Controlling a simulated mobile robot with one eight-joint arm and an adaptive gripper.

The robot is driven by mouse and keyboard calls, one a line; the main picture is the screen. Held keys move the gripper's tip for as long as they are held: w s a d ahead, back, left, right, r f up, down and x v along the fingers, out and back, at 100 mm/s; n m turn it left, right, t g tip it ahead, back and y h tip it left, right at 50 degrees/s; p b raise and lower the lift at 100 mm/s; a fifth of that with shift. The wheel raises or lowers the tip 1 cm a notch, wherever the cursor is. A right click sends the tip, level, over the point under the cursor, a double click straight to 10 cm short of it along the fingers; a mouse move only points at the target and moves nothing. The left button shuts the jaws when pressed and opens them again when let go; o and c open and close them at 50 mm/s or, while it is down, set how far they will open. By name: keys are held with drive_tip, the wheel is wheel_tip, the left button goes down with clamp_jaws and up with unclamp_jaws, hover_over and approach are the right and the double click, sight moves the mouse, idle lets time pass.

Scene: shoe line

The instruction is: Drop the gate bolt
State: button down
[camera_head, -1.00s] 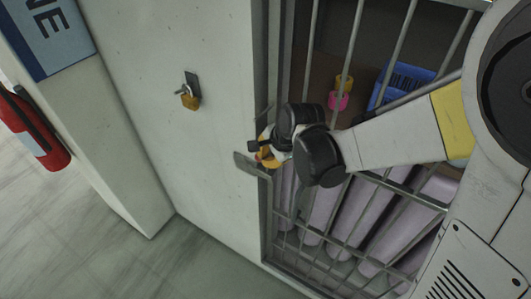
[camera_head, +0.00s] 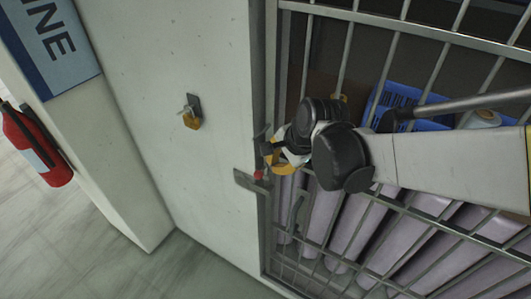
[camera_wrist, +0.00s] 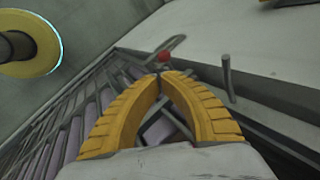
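The gate bolt shows as a small red knob (camera_head: 258,175) by a grey metal latch plate (camera_head: 246,182) at the gate's left edge, where it meets the pale wall. In the wrist view the red knob (camera_wrist: 165,57) lies just beyond my fingertips, with a bent grey rod beside it. My gripper (camera_head: 272,161) is right above and beside the knob in the head view. Its yellow fingers (camera_wrist: 162,76) meet or nearly meet at the tips, with nothing visible between them. Whether the tips touch the knob is unclear. My wrist hides part of the gate.
The barred gate (camera_head: 440,36) fills the right side, with pale purple rolls (camera_head: 345,235) and a blue crate (camera_head: 388,98) behind it. A brass padlock (camera_head: 191,120) hangs on the wall. A red extinguisher (camera_head: 38,150) stands at far left. A grey upright rod (camera_wrist: 228,78) shows near my fingers.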

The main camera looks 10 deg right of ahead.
drive_tip(key=v, duration=0.3)
drive_tip(key=shift+s+r, duration=0.1)
drive_tip(key=shift+r, duration=0.05)
drive_tip(key=s+d+f+n+t+h+b, duration=0.1)
drive_tip(key=s+d+f+n+b, duration=0.3)
drive_tip(key=f+b, duration=0.5)
drive_tip(key=s+d+f+n+t+h+b, duration=0.1)
drive_tip(key=s+d+f+n+b, duration=0.4)
drive_tip(key=s+f+n+b, duration=0.3)
drive_tip(key=s+f+b, duration=0.1)
drive_tip(key=b, duration=0.3)
drive_tip(key=shift+s+f+h+b, duration=0.15)
drive_tip(key=shift+f+h+b, duration=0.05)
drive_tip(key=shift+h+b, duration=0.2)
